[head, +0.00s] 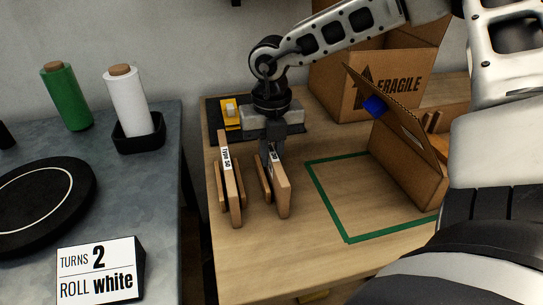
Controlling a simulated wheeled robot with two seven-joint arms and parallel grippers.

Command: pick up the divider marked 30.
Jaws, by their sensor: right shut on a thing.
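Two wooden dividers stand upright side by side on the wooden table. The left divider (232,190) carries a white label on its top edge that seems to read "Type 50", in small print. The right divider (281,187) has a white label too, partly covered by my gripper, so I cannot read its number surely. My right gripper (272,150) comes down from above and is shut on the top of the right divider, which appears to rest on the table. My left gripper is out of view.
A green tape outline (333,211) marks bare table right of the dividers. An open cardboard box marked FRAGILE (385,88) stands behind, with a cardboard flap (408,155) near the outline. A dark mat (217,119) lies behind the dividers. A grey table (152,190) holds rolls and a sign.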

